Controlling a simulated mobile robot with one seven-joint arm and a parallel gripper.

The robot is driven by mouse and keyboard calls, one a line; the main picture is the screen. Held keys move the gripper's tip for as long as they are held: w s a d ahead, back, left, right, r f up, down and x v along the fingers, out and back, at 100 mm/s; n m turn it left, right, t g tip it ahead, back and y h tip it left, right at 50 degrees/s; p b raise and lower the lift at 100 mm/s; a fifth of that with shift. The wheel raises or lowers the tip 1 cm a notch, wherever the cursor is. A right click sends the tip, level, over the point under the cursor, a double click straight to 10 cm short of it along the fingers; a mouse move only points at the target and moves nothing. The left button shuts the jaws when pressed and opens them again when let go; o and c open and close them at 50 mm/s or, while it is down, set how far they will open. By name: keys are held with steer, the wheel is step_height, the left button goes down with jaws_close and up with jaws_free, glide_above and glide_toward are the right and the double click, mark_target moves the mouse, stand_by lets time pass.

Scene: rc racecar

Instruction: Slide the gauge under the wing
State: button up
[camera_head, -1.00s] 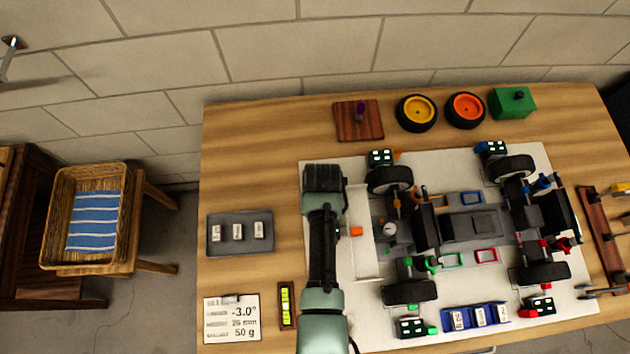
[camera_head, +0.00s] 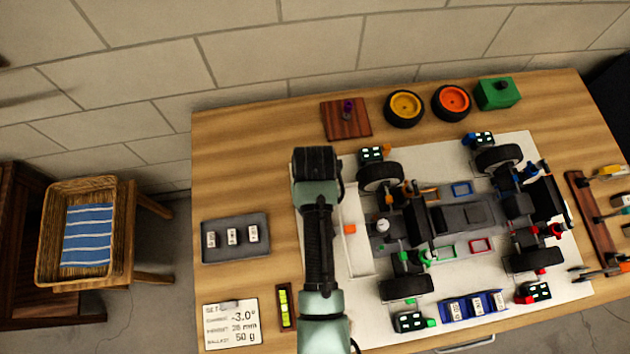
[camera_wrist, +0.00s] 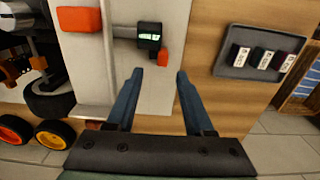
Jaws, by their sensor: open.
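The gauge (camera_wrist: 149,35) is a small black block with a lit green display and an orange-red tab (camera_wrist: 163,58). It rests on the white board, close beside the wing. The wing (camera_head: 354,245) is a long white plate at the car's left end, with an orange block on it; it also shows in the wrist view (camera_wrist: 82,60). My gripper (camera_wrist: 159,75) is open and empty, its fingertips pointing toward the gauge's tab. I cannot tell the height between them. In the head view my arm hides the gauge and the fingers.
The racecar (camera_head: 465,215) stands right of the wing. A grey tray (camera_head: 235,238) with several small weights, a note card (camera_head: 232,323) and a level (camera_head: 285,306) lie left of my arm. Two loose wheels (camera_head: 404,108) and a green box (camera_head: 498,93) stand at the back.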

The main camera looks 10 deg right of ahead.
step_height(320, 180, up, 6)
steer(key=shift+r, duration=0.2)
stand_by(0.5)
steer(key=w+r+t, duration=0.9)
steer(key=w+r, duration=0.7)
steer(key=r, duration=0.3)
step_height(320, 180, up, 19)
steer(key=w+a+t, duration=0.1)
steer(key=w+t, duration=0.2)
steer(key=t, duration=0.4)
steer(key=s+a+r+t, duration=0.1)
steer(key=s+r+t, duration=0.2)
steer(key=r, duration=0.6)
steer(key=s+r+t, duration=0.4)
steer(key=s+r, duration=0.3)
steer(key=r, duration=0.3)
steer(key=s+a+r+t, duration=0.1)
steer(key=s+r+t, duration=0.3)
steer(key=r, duration=0.6)
steer(key=shift+s+a, duration=0.35)
steer(key=shift+s, duration=0.4)
steer(key=shift+s, duration=0.1)
